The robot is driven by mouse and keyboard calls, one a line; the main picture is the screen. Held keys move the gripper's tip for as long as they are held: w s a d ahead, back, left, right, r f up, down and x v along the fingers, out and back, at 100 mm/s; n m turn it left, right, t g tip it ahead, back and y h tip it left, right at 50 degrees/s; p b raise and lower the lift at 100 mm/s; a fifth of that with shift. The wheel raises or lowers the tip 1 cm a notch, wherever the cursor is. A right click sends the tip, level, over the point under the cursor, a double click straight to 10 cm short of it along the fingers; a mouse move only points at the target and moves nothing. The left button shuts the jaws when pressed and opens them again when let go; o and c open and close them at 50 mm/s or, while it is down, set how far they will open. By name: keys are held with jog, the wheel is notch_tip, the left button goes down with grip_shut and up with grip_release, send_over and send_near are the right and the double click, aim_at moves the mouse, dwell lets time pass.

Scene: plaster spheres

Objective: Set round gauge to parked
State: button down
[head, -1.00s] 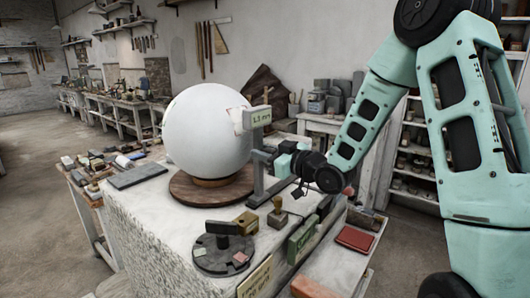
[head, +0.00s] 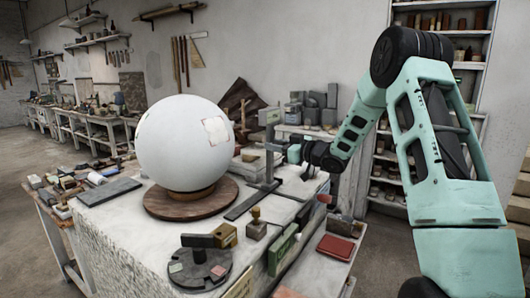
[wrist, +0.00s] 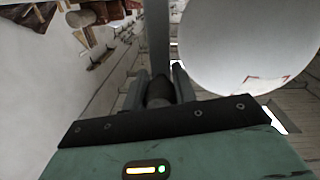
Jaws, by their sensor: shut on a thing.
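The round gauge (head: 269,150) is a grey upright post with a small greenish block on top, standing on a long dark foot or rail (head: 250,201) on the stone block. It stands right of the large white plaster sphere (head: 183,142), with a visible gap between them. The sphere sits on a round brown wooden base (head: 190,203) and bears a square patch with a reddish outline. My gripper (head: 296,153) is at the post's right side. In the wrist view my gripper (wrist: 158,95) is shut on a dark knob in front of the grey post (wrist: 157,40).
A dark round disc with blocks (head: 200,268), a small wooden-handled stamp (head: 256,226), a green block (head: 283,250) and a red box (head: 335,246) lie at the front. A dark slab (head: 110,191) lies left of the sphere. Shelves (head: 400,150) stand behind my arm.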

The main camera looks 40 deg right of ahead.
jog(key=shift+w+d+r, duration=0.1)
jog(key=shift+w+d, duration=0.1)
jog(key=shift+d, duration=0.35)
jog(key=shift+w+d, duration=0.15)
jog(key=shift+d, duration=0.4)
jog(key=c, duration=1.1)
grip_release()
jog(key=shift+d, duration=0.15)
jog(key=shift+c, duration=0.2)
